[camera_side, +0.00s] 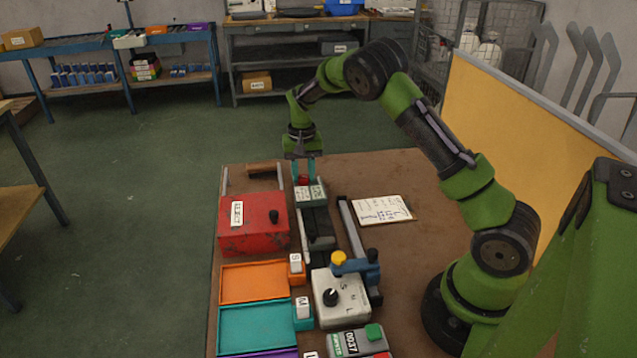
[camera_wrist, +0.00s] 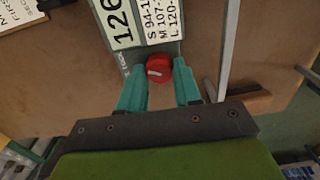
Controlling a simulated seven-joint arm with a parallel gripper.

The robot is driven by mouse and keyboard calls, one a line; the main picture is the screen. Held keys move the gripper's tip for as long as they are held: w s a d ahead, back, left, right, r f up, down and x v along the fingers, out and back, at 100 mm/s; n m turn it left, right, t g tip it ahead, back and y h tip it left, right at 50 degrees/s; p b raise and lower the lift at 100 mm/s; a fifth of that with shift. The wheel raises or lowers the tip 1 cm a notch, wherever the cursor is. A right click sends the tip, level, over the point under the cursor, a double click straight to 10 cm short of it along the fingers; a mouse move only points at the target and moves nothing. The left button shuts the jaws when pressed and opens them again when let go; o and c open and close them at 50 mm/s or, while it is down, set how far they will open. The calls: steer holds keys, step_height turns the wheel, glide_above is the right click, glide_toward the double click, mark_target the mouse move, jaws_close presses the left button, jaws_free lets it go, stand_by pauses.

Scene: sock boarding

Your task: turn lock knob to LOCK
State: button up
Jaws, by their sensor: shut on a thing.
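The lock knob (camera_wrist: 159,68) is a small round red knob with a white mark that lies roughly across the wrist picture. It sits at the end of a grey unit (camera_wrist: 172,48) with a "126" readout and an S, M, L table of numbers. In the side view my gripper (camera_side: 304,172) points straight down at the far end of the unit (camera_side: 311,194), and the fingers hide most of the knob.
A red REJECT box (camera_side: 240,228) stands left of the unit. Nearer are an orange tray (camera_side: 252,283), a teal tray (camera_side: 250,328), a grey box with a black S, M, L dial (camera_side: 340,305) and a yellow-topped blue clamp (camera_side: 355,264). A written sheet (camera_side: 383,209) lies to the right.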

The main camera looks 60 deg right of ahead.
mark_target(303, 176)
steer(key=shift+m, duration=1.9)
steer(key=shift+r, duration=0.1)
steer(key=o, duration=1)
steer(key=shift+o, duration=0.2)
step_height(303, 176, up, 17)
